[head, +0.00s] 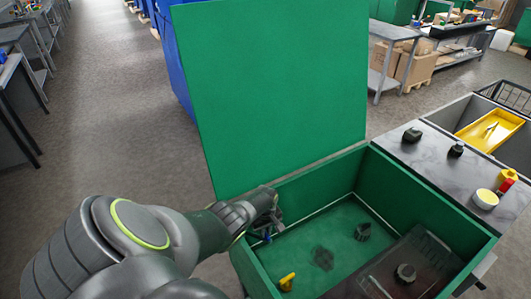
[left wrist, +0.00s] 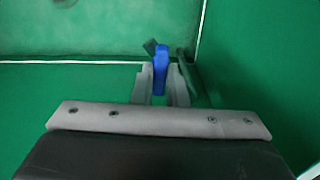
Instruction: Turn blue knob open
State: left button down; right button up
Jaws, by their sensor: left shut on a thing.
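The blue knob (left wrist: 161,68) shows upright in the left wrist view, between the two fingers of my left gripper (left wrist: 161,90). The fingers are shut on it from both sides. In the head view my left gripper (head: 268,218) reaches over the left wall of the green box (head: 405,184), and part of the blue knob (head: 266,237) shows just below the fingers. Which way the knob is turned is hard to tell, as the fingers hide much of it. My right gripper is not in view.
A yellow knob (head: 287,282) and black knobs (head: 363,231) (head: 405,272) are inside the box. The green lid (head: 270,90) stands open behind.

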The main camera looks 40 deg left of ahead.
pick_arm(q)
jog(key=shift+n, duration=0.4)
jog(key=c, duration=1.4)
grip_release()
jog(key=shift+c, duration=0.2)
notch_tip(320, 180, up, 7)
jog(key=p, duration=0.4)
jog(key=shift+f+p, duration=0.1)
jog(key=shift+p, duration=0.25)
notch_tip(320, 180, up, 11)
jog(key=p, duration=0.1)
jog(key=shift+f+p, duration=0.2)
jog(key=shift+p, duration=0.1)
